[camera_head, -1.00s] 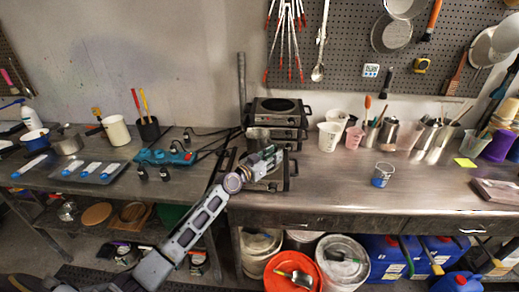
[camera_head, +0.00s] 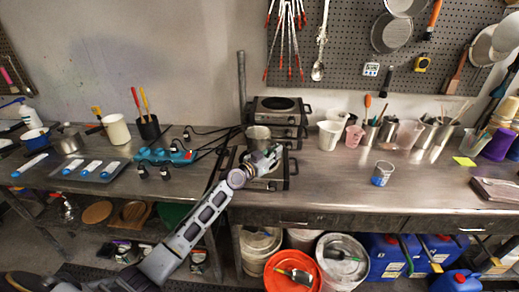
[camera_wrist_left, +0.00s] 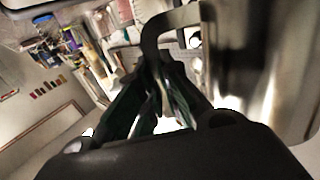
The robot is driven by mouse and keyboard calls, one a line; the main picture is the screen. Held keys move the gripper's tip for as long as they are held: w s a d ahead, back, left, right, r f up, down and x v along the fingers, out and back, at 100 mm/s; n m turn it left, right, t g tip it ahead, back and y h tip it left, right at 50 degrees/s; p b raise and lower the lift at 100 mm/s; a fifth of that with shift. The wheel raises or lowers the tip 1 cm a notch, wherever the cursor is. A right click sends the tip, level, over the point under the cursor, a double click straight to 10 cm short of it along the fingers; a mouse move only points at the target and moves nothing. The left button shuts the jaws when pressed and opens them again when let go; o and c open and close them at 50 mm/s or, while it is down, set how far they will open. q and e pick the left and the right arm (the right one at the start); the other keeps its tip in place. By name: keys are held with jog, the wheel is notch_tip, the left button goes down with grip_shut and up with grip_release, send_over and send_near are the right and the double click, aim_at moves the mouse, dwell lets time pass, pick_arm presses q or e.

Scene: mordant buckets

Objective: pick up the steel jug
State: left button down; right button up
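The steel jug (camera_head: 257,136) is at the front hot plate, in the middle of the head view. Its lower part is partly covered by my left gripper (camera_head: 274,155), and I cannot tell whether its base touches the plate. In the left wrist view the jug's shiny wall (camera_wrist_left: 262,65) fills the right side, and its curved handle (camera_wrist_left: 160,28) comes down to the fingertips of my left gripper (camera_wrist_left: 155,68). The fingertips are close together, shut on the handle. My right gripper is not in view.
A second hot plate (camera_head: 280,106) stands behind. A white beaker (camera_head: 329,135) and steel containers of tools stand to the right, with a small blue-labelled cup (camera_head: 381,174) nearer. A blue power strip (camera_head: 165,156) and cables lie left. The right bench has clear room in front.

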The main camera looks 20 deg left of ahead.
pick_arm(q)
jog(key=shift+r, duration=0.1)
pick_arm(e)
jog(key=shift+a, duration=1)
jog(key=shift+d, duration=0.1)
